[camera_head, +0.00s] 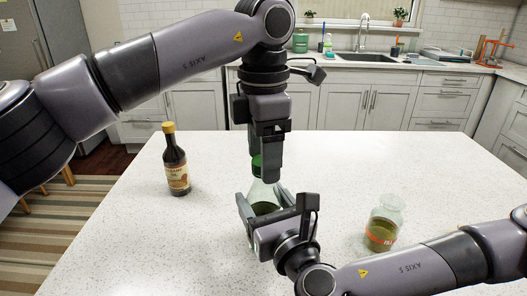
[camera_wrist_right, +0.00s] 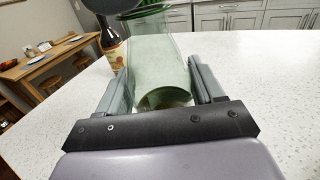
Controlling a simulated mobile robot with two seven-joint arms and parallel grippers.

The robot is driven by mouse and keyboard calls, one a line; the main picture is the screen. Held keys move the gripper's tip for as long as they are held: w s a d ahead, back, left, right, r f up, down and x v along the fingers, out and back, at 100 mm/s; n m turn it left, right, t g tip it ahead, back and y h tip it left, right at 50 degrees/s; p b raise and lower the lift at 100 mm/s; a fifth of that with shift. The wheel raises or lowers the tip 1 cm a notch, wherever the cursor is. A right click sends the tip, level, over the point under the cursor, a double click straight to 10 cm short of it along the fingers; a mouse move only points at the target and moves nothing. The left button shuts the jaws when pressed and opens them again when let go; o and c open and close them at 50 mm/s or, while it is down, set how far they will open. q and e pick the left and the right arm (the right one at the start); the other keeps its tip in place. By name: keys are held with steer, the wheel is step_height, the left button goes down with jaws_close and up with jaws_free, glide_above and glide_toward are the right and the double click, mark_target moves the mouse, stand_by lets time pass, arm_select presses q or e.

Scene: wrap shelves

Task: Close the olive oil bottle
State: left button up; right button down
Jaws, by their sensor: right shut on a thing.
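The olive oil bottle is clear green glass and stands between the fingers of my right gripper (camera_head: 268,206). The right wrist view shows its glass body (camera_wrist_right: 160,65) close up, with the fingers on both sides. My right gripper is shut on it. A dark green piece (camera_head: 257,163), which looks like the cap, is at the top of the bottle, beside the fingers of my left gripper (camera_head: 268,170). The left gripper points down from above. Its fingers overlap in this view, so their gap and any hold on the cap are hidden. I cannot tell whether the cap is seated.
A dark bottle with a yellow cap (camera_head: 176,165) stands at the left of the white counter (camera_head: 130,235). A glass jar with an orange label (camera_head: 382,228) stands at the right. The counter between and behind them is mostly clear. A sink counter runs along the back.

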arm_select(q)
steer(key=shift+r, duration=2.25)
steer(key=shift+c, duration=0.3)
step_height(320, 180, up, 4)
steer(key=n, duration=0.5)
steer(key=shift+f+n, duration=0.25)
steer(key=shift+n, duration=0.05)
steer(key=shift+f, duration=4.05)
